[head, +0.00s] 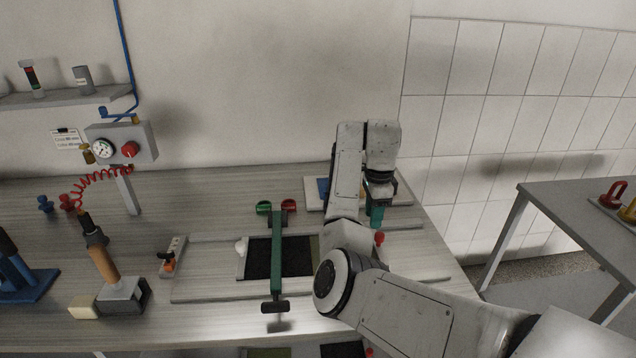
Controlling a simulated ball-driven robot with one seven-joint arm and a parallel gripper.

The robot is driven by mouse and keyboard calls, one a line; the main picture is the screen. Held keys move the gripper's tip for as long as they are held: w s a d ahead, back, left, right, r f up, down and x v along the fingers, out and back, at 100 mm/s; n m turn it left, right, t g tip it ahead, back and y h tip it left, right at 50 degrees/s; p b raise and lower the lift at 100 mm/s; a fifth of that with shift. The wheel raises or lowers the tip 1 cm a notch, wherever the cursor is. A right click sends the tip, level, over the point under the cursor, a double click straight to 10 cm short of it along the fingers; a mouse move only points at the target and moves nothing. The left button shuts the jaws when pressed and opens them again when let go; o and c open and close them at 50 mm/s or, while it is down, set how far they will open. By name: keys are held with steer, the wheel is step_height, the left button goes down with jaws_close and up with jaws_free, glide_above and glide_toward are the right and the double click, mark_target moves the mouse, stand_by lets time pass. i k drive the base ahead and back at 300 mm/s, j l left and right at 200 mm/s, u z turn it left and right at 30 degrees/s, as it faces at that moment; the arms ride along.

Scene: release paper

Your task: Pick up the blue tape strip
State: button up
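A blue piece (322,187) lies on a pale board (312,206) at the back right of the bench. It may be the blue tape strip, but my arm covers part of it and its full shape is hidden. My gripper (377,213) points down over the right part of the board, to the right of the blue piece and apart from it. A teal part shows at its lower end. I cannot tell whether that is the fingers or something between them, nor whether the gripper is open or shut.
A green bar (277,250) crosses a black panel (258,262) left of my arm. A red knob (379,238) stands just below my gripper in the picture. A gauge box (121,143), a wooden-handled tool (104,264) and a blue stand (22,278) are at the left.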

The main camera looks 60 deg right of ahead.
mark_target(322, 183)
steer(key=i+l, duration=0.7)
steer(key=i, duration=0.05)
